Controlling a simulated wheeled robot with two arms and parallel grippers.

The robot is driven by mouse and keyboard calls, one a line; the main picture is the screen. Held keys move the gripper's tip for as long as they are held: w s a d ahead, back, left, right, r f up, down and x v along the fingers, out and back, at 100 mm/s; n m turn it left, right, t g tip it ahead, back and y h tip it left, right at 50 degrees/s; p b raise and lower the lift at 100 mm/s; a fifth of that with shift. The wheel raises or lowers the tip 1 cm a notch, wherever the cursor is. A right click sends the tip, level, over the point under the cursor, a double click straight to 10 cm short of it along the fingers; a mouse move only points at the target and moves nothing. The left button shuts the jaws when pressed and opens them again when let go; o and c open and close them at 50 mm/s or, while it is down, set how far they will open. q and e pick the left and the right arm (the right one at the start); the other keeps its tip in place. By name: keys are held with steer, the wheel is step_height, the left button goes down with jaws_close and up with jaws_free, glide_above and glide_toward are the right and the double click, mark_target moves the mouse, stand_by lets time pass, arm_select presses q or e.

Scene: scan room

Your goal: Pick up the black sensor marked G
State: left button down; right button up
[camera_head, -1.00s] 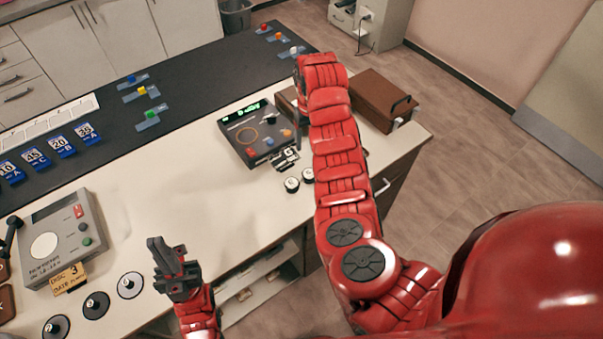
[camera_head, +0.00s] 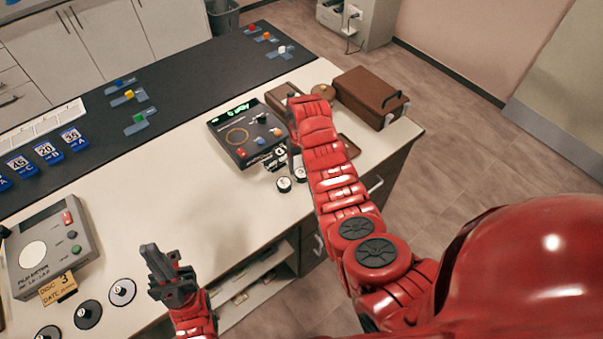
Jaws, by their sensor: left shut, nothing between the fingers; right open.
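I cannot read which is marked G. My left gripper (camera_head: 158,263) is shut and empty over the bench's front edge.
A control box (camera_head: 232,150) with a green display stands behind the sensors. A brown case (camera_head: 368,95) is at the right end. A grey device (camera_head: 45,245) and several black discs (camera_head: 122,291) are at left. The middle bench is clear.

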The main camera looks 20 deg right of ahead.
mark_target(302, 173)
step_height(302, 173, down, 2)
steer(key=shift+s+p, duration=0.15)
steer(key=shift+p, duration=0.4)
steer(key=shift+f, duration=0.45)
steer(key=shift+f+b, duration=0.35)
steer(key=shift+f, duration=0.4)
steer(key=c, duration=1.1)
steer(key=shift+w+r, duration=0.2)
steer(key=shift+r, duration=0.05)
